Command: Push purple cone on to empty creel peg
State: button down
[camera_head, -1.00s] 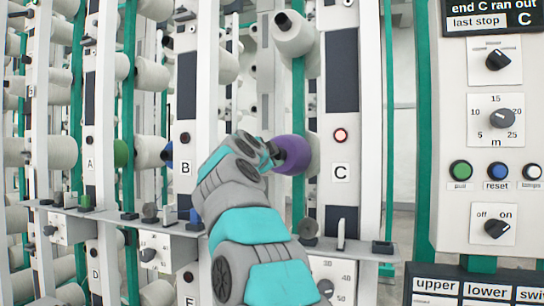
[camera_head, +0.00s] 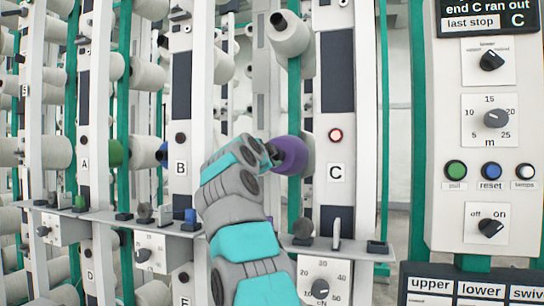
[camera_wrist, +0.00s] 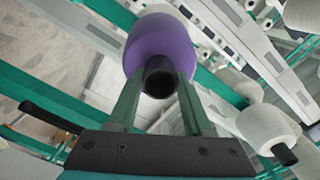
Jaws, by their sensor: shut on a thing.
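The purple cone (camera_head: 291,155) is at the end of my arm in the head view, left of the post labelled C. In the wrist view the purple cone (camera_wrist: 160,45) fills the upper middle, with its dark nose toward the camera. My gripper (camera_wrist: 158,85) is shut on that dark nose, one green finger on each side. In the head view my gripper (camera_head: 272,153) is partly hidden by my wrist. A pale part shows just right of the purple cone in the head view. The peg is hidden, so I cannot tell how far the cone sits on it.
A white cone (camera_head: 288,36) hangs above the purple one. Post C (camera_head: 335,120) with a lit red lamp (camera_head: 335,135) stands close on the right. A shelf (camera_head: 345,250) with knobs runs below. The control panel (camera_head: 492,130) is further right.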

jog(key=shift+r, duration=0.1)
grip_release()
dwell(0.6)
jog(key=b+v, duration=0.2)
jog(key=v, duration=0.5)
jog(key=shift+s+a+b, duration=0.15)
jog(key=shift+s+b, duration=0.1)
jog(key=shift+b, duration=0.1)
grip_shut()
dwell(0.9)
dwell(0.7)
